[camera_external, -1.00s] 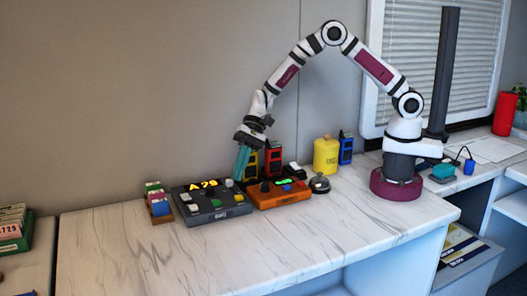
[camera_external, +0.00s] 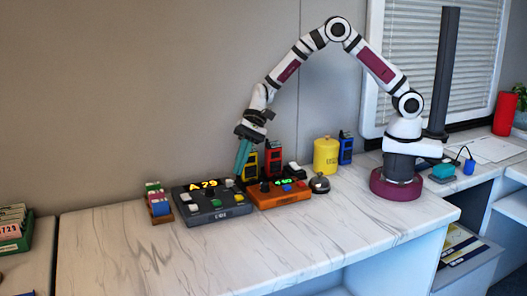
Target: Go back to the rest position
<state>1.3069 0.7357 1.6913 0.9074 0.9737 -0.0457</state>
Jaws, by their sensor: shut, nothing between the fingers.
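My gripper (camera_external: 241,168) points down with its teal fingers shut and nothing between them. It hangs above the back right part of a dark grey box (camera_external: 213,214) with buttons and a lit yellow display. The fingertips appear close above the grey box; the exact gap cannot be told. My arm arches up from its base at the right of the counter.
Yellow and red handheld devices (camera_external: 273,156) stand behind the boxes. A silver bell (camera_external: 319,184), a yellow canister (camera_external: 326,155) and a blue device (camera_external: 346,149) stand to the right. A card holder (camera_external: 158,205) is at the left. The front counter (camera_external: 290,240) is clear.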

